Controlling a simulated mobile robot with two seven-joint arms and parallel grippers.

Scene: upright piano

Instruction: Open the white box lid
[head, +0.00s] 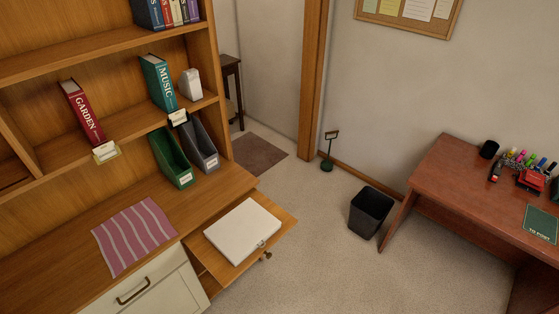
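A flat white box (241,232) lies on a pulled-out wooden board (208,256) at the front of the shelf unit. Its lid looks shut. A small metallic clasp (260,244) shows on its front right side. Neither of my grippers is in the head view, and nothing touches the box.
A striped cloth (137,236) lies on the counter left of the box. A green file holder (170,158) and a grey one (199,143) stand behind it. A black bin (371,212) stands on the floor, and a reddish desk (465,190) is at right. Carpet between is clear.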

